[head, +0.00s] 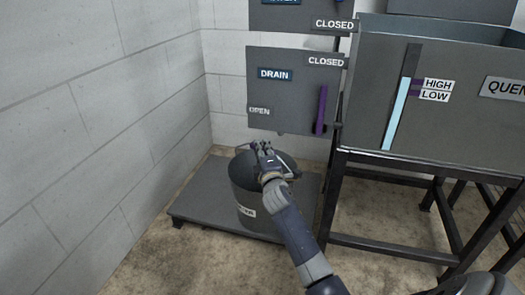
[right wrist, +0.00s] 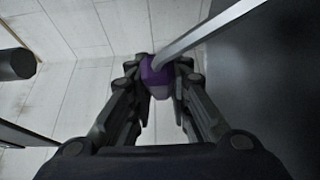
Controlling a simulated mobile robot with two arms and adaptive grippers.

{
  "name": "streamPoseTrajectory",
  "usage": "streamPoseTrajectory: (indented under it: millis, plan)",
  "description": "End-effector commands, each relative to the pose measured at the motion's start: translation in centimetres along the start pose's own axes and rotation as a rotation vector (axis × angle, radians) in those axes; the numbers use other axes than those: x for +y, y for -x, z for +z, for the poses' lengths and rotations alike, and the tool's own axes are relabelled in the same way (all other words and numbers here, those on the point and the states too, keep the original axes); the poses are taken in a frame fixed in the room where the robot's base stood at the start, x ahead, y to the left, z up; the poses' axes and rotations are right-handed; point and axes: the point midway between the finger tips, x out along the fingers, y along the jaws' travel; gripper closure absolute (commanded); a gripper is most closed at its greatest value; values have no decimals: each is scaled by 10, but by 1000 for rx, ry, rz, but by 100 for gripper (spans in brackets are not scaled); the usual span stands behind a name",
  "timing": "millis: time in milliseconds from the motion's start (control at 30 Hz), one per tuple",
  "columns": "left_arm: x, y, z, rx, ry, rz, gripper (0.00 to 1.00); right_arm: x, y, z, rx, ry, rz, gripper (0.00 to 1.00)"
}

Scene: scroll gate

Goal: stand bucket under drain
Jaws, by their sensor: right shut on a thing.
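The dark grey bucket (head: 246,190) is upright over a low grey platform in the head view, below and in front of the DRAIN panel (head: 273,95). Whether its base touches the platform is hard to tell. A small part of what may be the drain spout (head: 281,133) shows under the panel. My right gripper (head: 266,150) is above the bucket's top. In the right wrist view its fingers (right wrist: 158,78) are shut on the purple grip (right wrist: 157,75) of a thin metal handle (right wrist: 215,28). My left gripper is not in view.
The low platform (head: 195,205) has bare space left of the bucket. A grey tank (head: 440,125) on a black stand (head: 400,245) is close on the right. A purple lever (head: 321,108) is on the DRAIN panel near CLOSED. A block wall (head: 90,130) bounds the left.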

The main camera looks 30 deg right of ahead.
Motion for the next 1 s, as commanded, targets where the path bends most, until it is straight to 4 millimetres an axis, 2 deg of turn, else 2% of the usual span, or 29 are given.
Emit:
streamPoseTrajectory:
  millis: [33, 100, 500, 567, 667, 1000]
  plan:
    - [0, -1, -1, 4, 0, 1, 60, -2, 0, 0, 0, 0, -1, 78]
    - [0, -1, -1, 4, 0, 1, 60, -1, 0, 0, 0, 0, -1, 62]
    - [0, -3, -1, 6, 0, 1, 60, 2, 0, 0, 0, 0, -1, 62]
    - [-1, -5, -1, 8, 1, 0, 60, 2, 5, 0, 0, 0, -3, 62]
    - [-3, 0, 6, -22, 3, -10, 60, 3, 18, -1, 1, -1, -3, 62]
    - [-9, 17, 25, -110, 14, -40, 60, 3, 83, -1, 0, -3, -4, 62]
